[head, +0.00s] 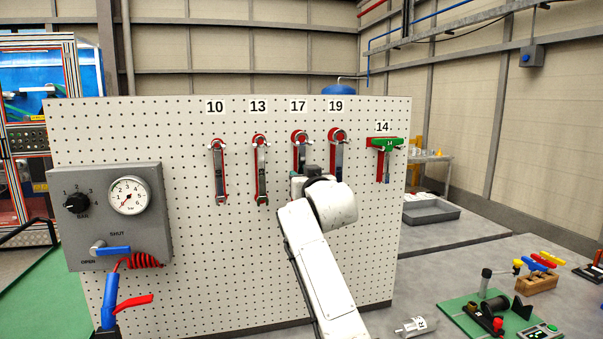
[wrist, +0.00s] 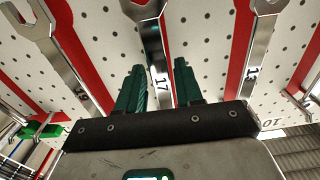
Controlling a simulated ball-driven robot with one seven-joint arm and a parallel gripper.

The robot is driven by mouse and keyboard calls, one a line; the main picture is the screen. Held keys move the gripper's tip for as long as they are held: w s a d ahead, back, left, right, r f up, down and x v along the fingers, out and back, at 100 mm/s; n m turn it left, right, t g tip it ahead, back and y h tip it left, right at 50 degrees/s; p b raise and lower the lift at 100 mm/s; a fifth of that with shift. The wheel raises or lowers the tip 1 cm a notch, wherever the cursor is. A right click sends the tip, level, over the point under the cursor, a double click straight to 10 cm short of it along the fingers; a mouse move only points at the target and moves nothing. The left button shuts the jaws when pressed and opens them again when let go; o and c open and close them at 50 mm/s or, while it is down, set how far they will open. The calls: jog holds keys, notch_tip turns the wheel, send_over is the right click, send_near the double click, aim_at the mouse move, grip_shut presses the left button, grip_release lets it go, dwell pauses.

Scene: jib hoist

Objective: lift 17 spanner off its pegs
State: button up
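The 17 spanner (head: 299,152) hangs upright on the pegboard over its red outline, below the "17" label. Its lower part is hidden behind my gripper in the head view. In the wrist view the spanner (wrist: 151,42), with "17" on its shaft, runs between the two green fingertips of my gripper (wrist: 162,78). The fingers are apart, one on each side of the shaft, and look open. I cannot tell how deep the shaft lies between them. In the head view my gripper (head: 309,170) is at the lower part of the spanner.
The 13 spanner (head: 261,170) hangs left and the 19 spanner (head: 337,155) close to the right. The 10 spanner (head: 219,172) and a green-handled 14 tool (head: 385,144) hang farther out. A grey gauge panel (head: 150,235) is mounted at the board's left.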

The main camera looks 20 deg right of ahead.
aim_at(302, 161)
grip_shut()
jog(key=shift+r, duration=0.15)
jog(key=shift+r+b, duration=0.4)
jog(key=shift+r, duration=0.2)
notch_tip(302, 161, up, 2)
jog(key=shift+r+b, duration=0.15)
jog(key=shift+b, duration=0.3)
jog(key=s+r+b, duration=0.1)
jog(key=s+b, duration=0.2)
jog(key=s, duration=1.5)
jog(key=shift+r, duration=0.15)
